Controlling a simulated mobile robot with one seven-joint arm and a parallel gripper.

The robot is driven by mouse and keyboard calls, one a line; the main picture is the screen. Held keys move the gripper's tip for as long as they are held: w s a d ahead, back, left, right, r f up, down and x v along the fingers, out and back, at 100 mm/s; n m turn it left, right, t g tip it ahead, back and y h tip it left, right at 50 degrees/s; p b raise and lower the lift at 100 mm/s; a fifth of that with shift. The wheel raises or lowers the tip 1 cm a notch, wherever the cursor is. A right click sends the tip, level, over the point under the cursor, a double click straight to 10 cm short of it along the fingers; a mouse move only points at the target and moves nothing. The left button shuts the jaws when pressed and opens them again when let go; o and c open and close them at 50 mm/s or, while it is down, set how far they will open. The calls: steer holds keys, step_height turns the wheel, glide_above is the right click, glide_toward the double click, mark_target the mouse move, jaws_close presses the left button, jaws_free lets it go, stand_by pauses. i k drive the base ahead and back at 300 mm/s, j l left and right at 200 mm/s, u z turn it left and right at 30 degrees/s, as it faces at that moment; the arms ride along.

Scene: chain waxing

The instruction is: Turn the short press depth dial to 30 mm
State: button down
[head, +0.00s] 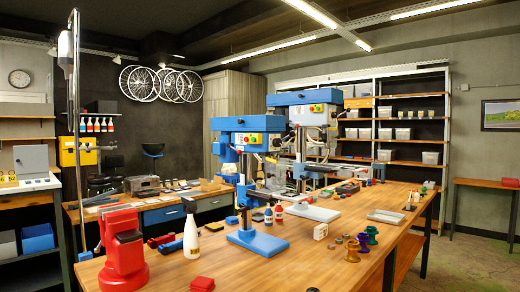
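Two drill presses with blue heads stand on the wooden workbench. The nearer press (246,125) looks the shorter one. It has a blue base (258,243) and a light panel (252,139) with small coloured buttons on its head. The taller press (305,99) stands behind it to the right and has a similar panel (318,108). I cannot make out a depth dial or any scale reading on either press at this size. My gripper is not in view.
The wooden workbench (218,262) is crowded. A red machine (124,252) and a white bottle (191,237) stand at its left. The floor at the right (475,262) is clear.

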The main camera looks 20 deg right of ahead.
mark_target(277, 142)
steer(key=l+z, duration=0.15)
steer(key=z, duration=0.6)
steer(key=i+l, duration=0.8)
steer(key=i, duration=0.35)
steer(key=i+l, duration=0.15)
steer(key=i, duration=0.3)
